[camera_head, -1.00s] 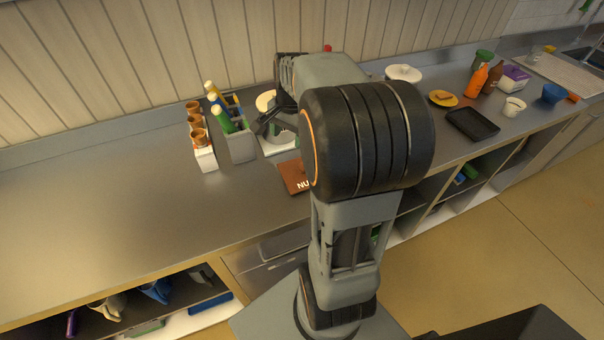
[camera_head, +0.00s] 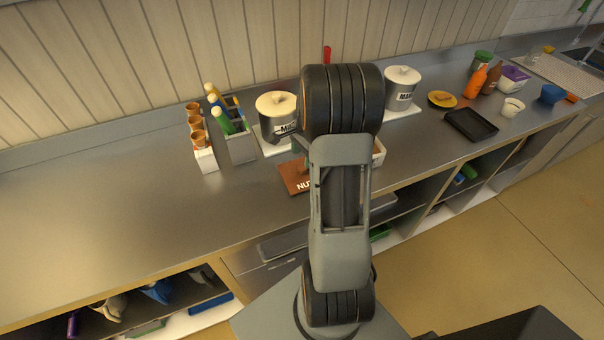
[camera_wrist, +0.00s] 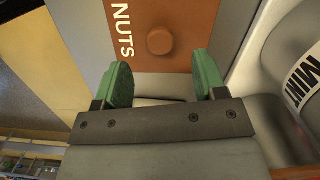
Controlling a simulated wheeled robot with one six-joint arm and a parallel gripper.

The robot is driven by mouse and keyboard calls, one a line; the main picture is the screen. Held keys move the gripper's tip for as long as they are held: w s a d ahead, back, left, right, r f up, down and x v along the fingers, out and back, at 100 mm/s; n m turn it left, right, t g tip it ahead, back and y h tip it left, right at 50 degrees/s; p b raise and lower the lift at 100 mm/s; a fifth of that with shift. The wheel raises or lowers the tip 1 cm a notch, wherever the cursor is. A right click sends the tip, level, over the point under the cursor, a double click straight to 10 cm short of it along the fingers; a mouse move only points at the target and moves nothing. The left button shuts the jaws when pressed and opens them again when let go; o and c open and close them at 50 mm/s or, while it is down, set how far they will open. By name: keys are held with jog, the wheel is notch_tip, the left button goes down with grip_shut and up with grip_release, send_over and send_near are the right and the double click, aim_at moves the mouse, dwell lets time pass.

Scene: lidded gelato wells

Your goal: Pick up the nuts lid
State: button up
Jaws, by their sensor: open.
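The nuts lid is a flat brown square (camera_head: 293,178) with "NUTS" lettering, lying on the counter in the head view, partly hidden by my arm. In the wrist view the lid (camera_wrist: 177,18) shows with its round brown knob (camera_wrist: 159,41) near the middle. My gripper (camera_wrist: 160,80) is open and empty, with green fingertips spread on either side just short of the knob in the picture. The knob lies in line with the gap between the fingers, apart from them. In the head view my arm hides most of my gripper.
A lidded pot (camera_head: 277,118) stands behind the nuts lid, and a pot labelled "MINT" (camera_wrist: 306,77) is close at the right in the wrist view. Another lidded pot (camera_head: 402,90) stands further right. A holder with bottles (camera_head: 238,147) and a cone rack (camera_head: 204,157) stand left. The counter's left side is clear.

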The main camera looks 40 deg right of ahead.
aim_at(302, 171)
jog(key=shift+a+f+p, duration=0.2)
jog(key=shift+f+p, duration=0.55)
jog(key=shift+f, duration=1.95)
jog(key=shift+c, duration=0.4)
jog(key=c, duration=1.1)
jog(key=shift+r, duration=0.1)
